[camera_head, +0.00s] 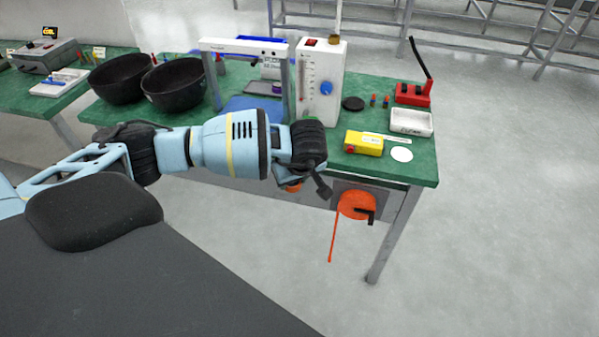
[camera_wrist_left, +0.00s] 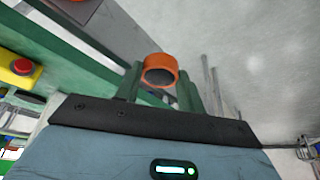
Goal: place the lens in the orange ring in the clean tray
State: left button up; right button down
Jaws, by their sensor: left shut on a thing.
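The lens in the orange ring (camera_wrist_left: 160,64) sits between the green fingers of my left gripper (camera_wrist_left: 160,90) in the left wrist view. The gripper is shut on it; the lens inside the ring looks dark. In the head view a bit of the orange ring (camera_head: 293,187) shows below my left wrist, in front of the table's front edge. The wrist hides most of my left gripper (camera_head: 294,180) there. The clean tray (camera_head: 410,123) is a shallow white tray with lettering, on the right end of the green table, to the right of and beyond the gripper. My right gripper is not seen.
A yellow box with a red button (camera_head: 364,143) and a white disc (camera_head: 401,154) lie in front of the tray. A red lever device (camera_head: 413,94) stands behind it. A white meter box (camera_head: 320,80) stands left. An orange reel (camera_head: 357,204) hangs at the table front.

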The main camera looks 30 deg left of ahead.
pick_arm(q)
jog(key=s+d+r+m+t+h, duration=0.1)
jog(key=s+d+r+m+h, duration=0.1)
jog(key=d+r+m, duration=0.3)
jog(key=s+d+r+m+t+h, duration=0.1)
jog(key=s+d+r+m, duration=0.4)
jog(key=r, duration=0.3)
jog(key=shift+m+h, duration=0.4)
jog(key=shift+m, duration=0.4)
jog(key=shift+a+r, duration=0.1)
jog(key=shift+a, duration=0.05)
